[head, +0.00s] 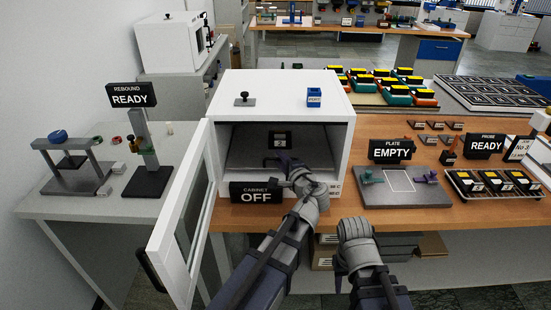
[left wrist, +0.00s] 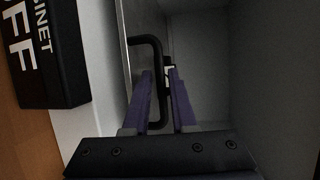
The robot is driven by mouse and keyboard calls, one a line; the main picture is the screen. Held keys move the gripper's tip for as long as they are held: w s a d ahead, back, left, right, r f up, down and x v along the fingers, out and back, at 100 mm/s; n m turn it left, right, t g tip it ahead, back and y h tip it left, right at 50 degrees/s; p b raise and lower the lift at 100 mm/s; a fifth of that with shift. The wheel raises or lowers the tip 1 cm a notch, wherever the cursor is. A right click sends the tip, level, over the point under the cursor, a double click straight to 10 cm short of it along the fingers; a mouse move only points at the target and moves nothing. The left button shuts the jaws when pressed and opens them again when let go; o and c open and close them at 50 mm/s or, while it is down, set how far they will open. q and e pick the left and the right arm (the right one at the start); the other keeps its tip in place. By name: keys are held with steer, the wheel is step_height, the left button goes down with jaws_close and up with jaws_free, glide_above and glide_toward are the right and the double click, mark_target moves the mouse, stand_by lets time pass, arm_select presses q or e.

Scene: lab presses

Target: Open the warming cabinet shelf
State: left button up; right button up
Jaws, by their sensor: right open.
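The white warming cabinet (head: 290,88) stands on the wooden bench with its glazed door (head: 185,225) swung open to the left. Inside is a grey shelf (head: 245,150) with a black U-shaped handle (left wrist: 158,55). My left gripper (head: 284,166) reaches into the cabinet's opening. In the left wrist view its purple fingers (left wrist: 160,75) lie on either side of the handle bar; whether they press on it I cannot tell. My right gripper (head: 354,230) is in front of the bench edge, holding nothing visible; its fingers are hardly seen.
A sign reading CABINET OFF (head: 257,192) stands at the cabinet's front left. A grey plate with an EMPTY sign (head: 391,150) and a rack of black and yellow blocks (head: 494,184) sit to the right. The open door sticks out toward me, left of my left arm.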

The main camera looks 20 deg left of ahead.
arm_select(q)
steer(key=shift+s+d, duration=0.1)
steer(key=shift+c, duration=0.2)
jaws_close()
stand_by(1.0)
